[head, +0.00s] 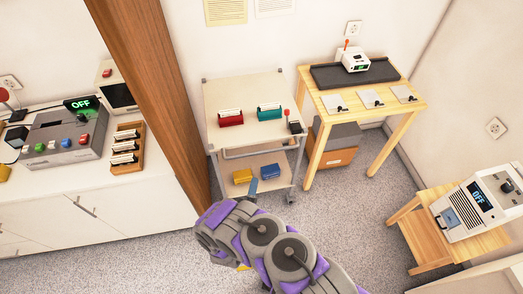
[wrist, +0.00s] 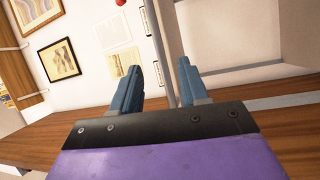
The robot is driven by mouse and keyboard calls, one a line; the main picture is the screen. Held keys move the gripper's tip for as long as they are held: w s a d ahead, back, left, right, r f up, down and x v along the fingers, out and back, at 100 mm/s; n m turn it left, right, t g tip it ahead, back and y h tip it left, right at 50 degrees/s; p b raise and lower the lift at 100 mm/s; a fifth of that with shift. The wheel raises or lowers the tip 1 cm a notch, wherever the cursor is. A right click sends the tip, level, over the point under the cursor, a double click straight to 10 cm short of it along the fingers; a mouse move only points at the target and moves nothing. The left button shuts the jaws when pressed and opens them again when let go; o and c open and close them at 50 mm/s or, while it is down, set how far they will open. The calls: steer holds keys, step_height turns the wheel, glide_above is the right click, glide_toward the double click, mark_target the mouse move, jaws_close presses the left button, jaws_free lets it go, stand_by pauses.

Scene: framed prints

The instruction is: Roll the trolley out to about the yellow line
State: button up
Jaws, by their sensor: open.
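The trolley (head: 222,93) stands against the back wall, with a cream top, a lower shelf and a grey handle bar (head: 254,152) across its front. My gripper (head: 253,186) is low in front of the trolley, below the bar in the picture; only a blue finger shows past my arm. In the wrist view my gripper (wrist: 159,66) is open, with a grey bar (wrist: 165,40) showing between its blue fingers. I cannot tell whether the bar is between them in depth. A small patch of yellow (head: 243,267) shows on the floor beside my arm, which hides most of it.
A red holder (head: 230,118) and a teal holder (head: 269,112) stand on the trolley's top; yellow and blue ones are below. A wooden table (head: 416,101) is close on the right, a brown post (head: 150,80) on the left. Carpet (head: 345,215) is clear in front.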

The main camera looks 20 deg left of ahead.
mark_target(261, 153)
steer(key=shift+n+t, duration=0.3)
steer(key=shift+n, duration=0.1)
steer(key=b+x, duration=0.5)
steer(key=x, duration=1)
steer(key=shift+w+a, duration=0.15)
steer(key=shift+w, duration=0.1)
jaws_close()
